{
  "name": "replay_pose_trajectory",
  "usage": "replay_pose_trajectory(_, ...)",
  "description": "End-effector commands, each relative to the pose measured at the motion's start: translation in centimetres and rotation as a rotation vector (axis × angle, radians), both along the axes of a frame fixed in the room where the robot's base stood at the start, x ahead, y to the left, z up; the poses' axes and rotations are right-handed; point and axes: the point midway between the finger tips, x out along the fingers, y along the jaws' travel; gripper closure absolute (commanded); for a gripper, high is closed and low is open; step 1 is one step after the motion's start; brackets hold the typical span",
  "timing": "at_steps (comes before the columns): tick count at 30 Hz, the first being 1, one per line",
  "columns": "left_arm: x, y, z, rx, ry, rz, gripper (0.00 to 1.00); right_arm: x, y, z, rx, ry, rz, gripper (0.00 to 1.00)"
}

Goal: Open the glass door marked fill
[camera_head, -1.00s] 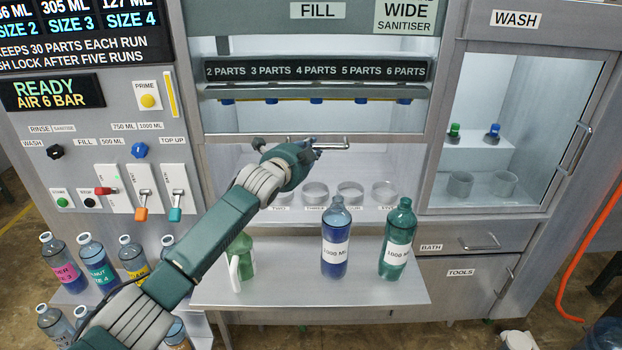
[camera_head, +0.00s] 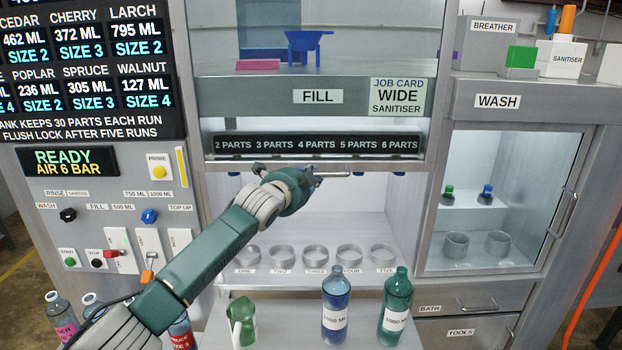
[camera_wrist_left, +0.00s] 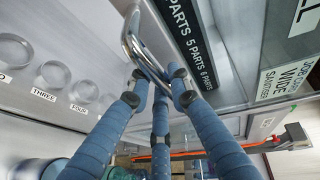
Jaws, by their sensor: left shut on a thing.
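The glass door (camera_head: 400,161) under the FILL sign (camera_head: 318,97) is partly raised. Its lower rail is level with the bottom of the black parts label strip, and the bay below it is open. My left gripper (camera_head: 312,178) is at the door's metal bar handle (camera_head: 338,173), shut on it. In the left wrist view the blue fingers (camera_wrist_left: 160,85) close around the bright handle (camera_wrist_left: 133,40). My right gripper is not in view.
Several round holders (camera_head: 315,256) stand in the bay. A green jug (camera_head: 242,322), a blue bottle (camera_head: 336,305) and a teal bottle (camera_head: 396,305) stand on the front shelf. The WASH cabinet (camera_head: 497,101) is to the right, the control panel (camera_head: 110,200) to the left.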

Motion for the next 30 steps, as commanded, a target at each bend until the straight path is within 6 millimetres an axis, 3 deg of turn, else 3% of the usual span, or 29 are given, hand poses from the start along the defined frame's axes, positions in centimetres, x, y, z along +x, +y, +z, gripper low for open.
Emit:
replay_pose_trajectory(2, 0.0, -0.1, 0.3, -0.006, -0.004, -0.002, 1.0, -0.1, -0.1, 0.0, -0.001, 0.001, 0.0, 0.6)
replay_pose_trajectory(3, 0.0, -0.1, 0.3, -0.005, -0.005, -0.002, 0.75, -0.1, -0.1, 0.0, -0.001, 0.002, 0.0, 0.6)
replay_pose_trajectory(6, 0.0, -0.1, 0.3, -0.004, -0.004, -0.002, 0.61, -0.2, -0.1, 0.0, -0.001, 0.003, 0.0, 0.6)
replay_pose_trajectory(20, -0.9, 0.5, 0.1, -0.001, 0.0, -0.001, 0.61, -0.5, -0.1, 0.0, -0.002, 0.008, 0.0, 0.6)
replay_pose_trajectory(30, -6.0, 2.6, 1.2, 0.0, -0.002, -0.001, 0.61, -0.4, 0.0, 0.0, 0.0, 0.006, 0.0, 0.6)
